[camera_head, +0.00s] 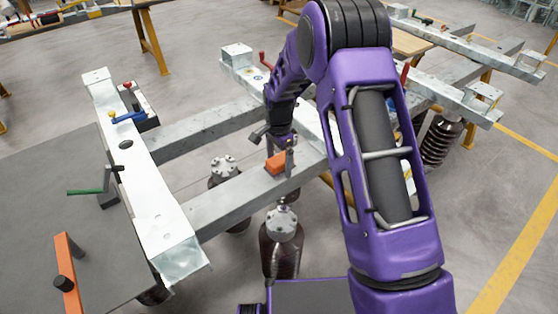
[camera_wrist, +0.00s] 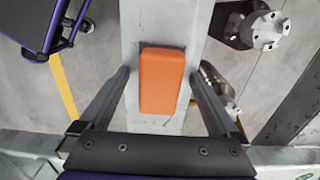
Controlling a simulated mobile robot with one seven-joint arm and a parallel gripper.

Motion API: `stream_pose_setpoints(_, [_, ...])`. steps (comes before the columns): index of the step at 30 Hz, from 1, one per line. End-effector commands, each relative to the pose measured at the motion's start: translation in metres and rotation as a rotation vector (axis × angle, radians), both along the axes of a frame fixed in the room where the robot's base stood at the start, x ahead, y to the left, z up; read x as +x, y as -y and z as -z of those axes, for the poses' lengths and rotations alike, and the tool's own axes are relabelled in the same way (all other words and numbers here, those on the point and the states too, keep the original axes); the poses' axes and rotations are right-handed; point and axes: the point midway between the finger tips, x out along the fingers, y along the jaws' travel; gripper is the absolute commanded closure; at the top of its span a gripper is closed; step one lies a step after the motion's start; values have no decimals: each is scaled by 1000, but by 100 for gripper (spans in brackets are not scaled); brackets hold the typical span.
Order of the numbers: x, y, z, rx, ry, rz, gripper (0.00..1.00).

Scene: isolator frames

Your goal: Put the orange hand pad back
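The orange pad (camera_head: 276,163), a small rounded block, lies on the grey steel cross beam (camera_head: 235,200) in the head view. In the wrist view the orange pad (camera_wrist: 161,80) lies lengthwise on the beam (camera_wrist: 158,20), in the middle of the picture. My gripper (camera_head: 277,150) is above and close to the pad. In the wrist view my gripper (camera_wrist: 160,75) is open, with one finger on each side of the pad and a visible gap on both sides. I cannot tell how far the fingertips reach down beside the beam.
An orange bar with a black knob (camera_head: 68,270) lies on the dark surface (camera_head: 40,200) at left.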

Motion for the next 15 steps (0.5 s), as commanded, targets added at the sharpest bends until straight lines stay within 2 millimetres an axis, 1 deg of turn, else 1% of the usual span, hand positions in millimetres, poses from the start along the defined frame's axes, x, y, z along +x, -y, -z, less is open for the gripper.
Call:
stream_pose_setpoints(7, [0,0,-1,0,0,0,2])
stream_pose_setpoints(10, [0,0,-6,1,1,0,2])
stream_pose_setpoints(13, [1,0,-18,0,4,0,2])
stream_pose_setpoints(15, [1,0,-32,1,4,0,2])
